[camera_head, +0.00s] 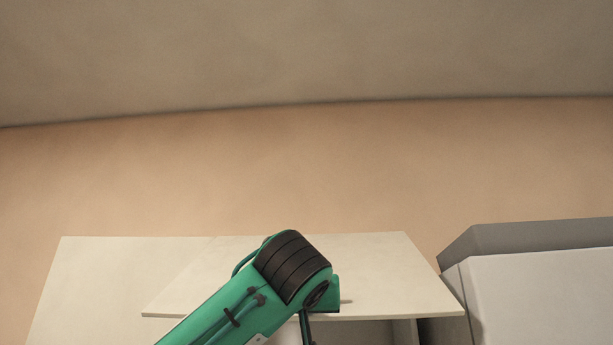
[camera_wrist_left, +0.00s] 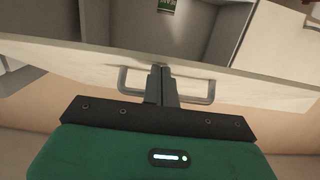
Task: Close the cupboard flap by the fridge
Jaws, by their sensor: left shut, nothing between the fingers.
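The cupboard flap (camera_head: 385,265) is a pale panel, raised open in the lower middle of the head view, with the dim cupboard interior showing under its front edge. In the left wrist view the flap (camera_wrist_left: 75,62) runs across the picture, with a grey bar handle (camera_wrist_left: 210,91) on it. My left gripper (camera_wrist_left: 161,70) is shut and empty, its fingertips over the middle of the flap by the handle. I cannot tell whether they touch it. In the head view my green left arm crosses in front of the flap and hides part of it. My right gripper is out of view.
A white box-shaped unit with a grey top (camera_head: 540,237), possibly the fridge, stands right of the flap. Another pale panel (camera_head: 110,270) lies to its left. The wall above is bare.

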